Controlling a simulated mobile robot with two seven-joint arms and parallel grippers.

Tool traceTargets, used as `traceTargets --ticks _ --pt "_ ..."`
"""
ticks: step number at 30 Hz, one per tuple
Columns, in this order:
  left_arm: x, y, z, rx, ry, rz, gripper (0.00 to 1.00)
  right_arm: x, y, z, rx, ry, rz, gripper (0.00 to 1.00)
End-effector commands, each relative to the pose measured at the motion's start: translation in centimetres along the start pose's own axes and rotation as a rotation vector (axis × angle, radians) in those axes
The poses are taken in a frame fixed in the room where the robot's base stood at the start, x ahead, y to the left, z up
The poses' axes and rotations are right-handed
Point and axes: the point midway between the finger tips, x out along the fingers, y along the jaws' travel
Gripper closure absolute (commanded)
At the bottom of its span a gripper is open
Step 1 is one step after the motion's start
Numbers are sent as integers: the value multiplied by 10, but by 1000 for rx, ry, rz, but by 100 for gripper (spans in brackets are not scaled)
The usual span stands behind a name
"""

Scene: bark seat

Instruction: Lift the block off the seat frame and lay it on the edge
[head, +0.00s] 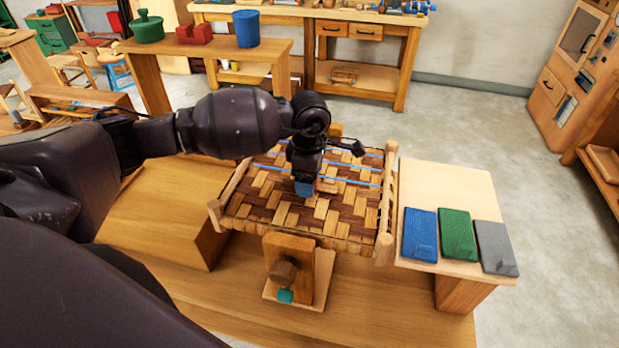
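The seat frame (385,215) has pale wooden rails and a woven panel of light and dark brown strips, with blue lines across its far part. A small blue block (304,188) is at the middle of the woven panel, directly under my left gripper (304,178). The gripper points down and its fingertips meet the top of the block. The fingers are too small and dark to tell whether they are closed on it. Whether the block touches the weave is also unclear. My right gripper is not in view.
A pale side board (445,180) at the right holds blue (420,234), green (457,234) and grey (495,248) pads. A wooden clamp-like stand with a round knob (283,272) is at the near side of the frame. A wooden box (165,215) stands left.

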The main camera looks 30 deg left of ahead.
Motion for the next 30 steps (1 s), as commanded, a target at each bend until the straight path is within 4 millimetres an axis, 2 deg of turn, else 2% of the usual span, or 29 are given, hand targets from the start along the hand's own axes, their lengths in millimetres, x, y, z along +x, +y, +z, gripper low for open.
traceTargets --ticks 3,4,14,23,26,30 --pt "0 0 0 0 0 0 26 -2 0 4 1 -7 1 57" --pt "0 0 0 0 0 0 29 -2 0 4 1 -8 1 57" --pt "0 0 0 0 0 0 79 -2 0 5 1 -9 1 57" --pt "-4 0 0 0 0 1 79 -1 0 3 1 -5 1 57" --pt "-13 1 0 0 -1 2 79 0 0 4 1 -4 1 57" --pt "-37 1 0 1 0 4 79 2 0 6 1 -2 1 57"
